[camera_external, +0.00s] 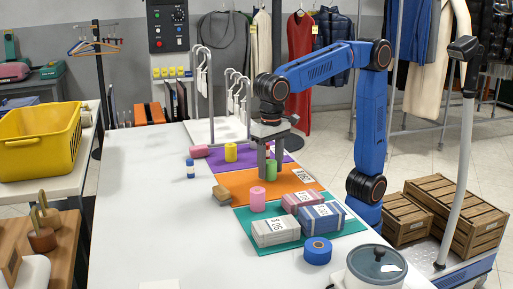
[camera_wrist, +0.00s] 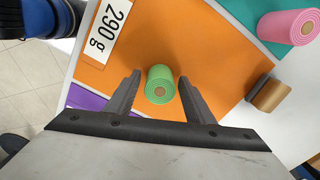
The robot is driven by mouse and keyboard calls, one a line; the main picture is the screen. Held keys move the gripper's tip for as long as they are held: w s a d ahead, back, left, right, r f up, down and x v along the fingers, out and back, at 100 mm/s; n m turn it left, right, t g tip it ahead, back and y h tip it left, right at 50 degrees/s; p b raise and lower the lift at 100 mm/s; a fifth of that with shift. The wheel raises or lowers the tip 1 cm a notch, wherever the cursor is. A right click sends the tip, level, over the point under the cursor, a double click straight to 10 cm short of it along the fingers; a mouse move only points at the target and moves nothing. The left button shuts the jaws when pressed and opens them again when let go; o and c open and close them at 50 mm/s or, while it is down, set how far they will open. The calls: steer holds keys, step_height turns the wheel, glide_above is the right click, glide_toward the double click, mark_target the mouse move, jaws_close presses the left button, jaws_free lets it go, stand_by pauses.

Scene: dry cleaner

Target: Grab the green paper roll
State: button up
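In the external view the green roll (camera_external: 271,169) is partly hidden by my gripper (camera_external: 271,170). My gripper points straight down over it. In the wrist view the two fingers of my gripper (camera_wrist: 158,90) are apart, one on each side of the roll. A gap shows between each finger and the roll, so it is not gripped.
A small brown block (camera_external: 222,195) lies by the orange mat's left edge. A yellow roll (camera_external: 231,152) stands behind.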

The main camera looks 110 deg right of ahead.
steer(key=c, duration=0.8)
